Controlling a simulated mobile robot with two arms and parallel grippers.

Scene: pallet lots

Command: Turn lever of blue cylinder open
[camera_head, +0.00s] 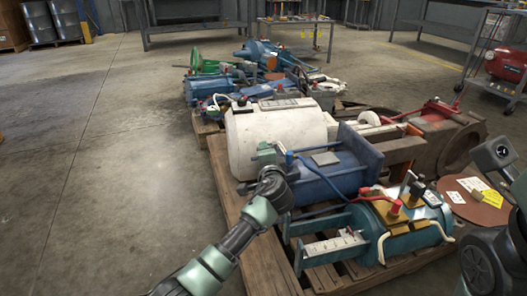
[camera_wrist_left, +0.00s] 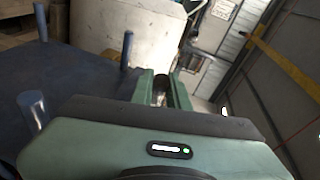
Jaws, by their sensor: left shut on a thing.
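My left gripper (camera_head: 266,154) is at the left end of this blue body, beside the white cylinder. In the left wrist view its green fingers (camera_wrist_left: 164,92) are close together around a small greyish part, which I take as the lever; most of it is hidden.
A large white cylinder (camera_head: 272,132) lies right behind the blue body. A teal cylinder (camera_head: 405,228) with red and black caps is in front, on the wooden pallet (camera_head: 228,190). Another loaded pallet stands behind. The concrete floor (camera_head: 95,150) at left is clear.

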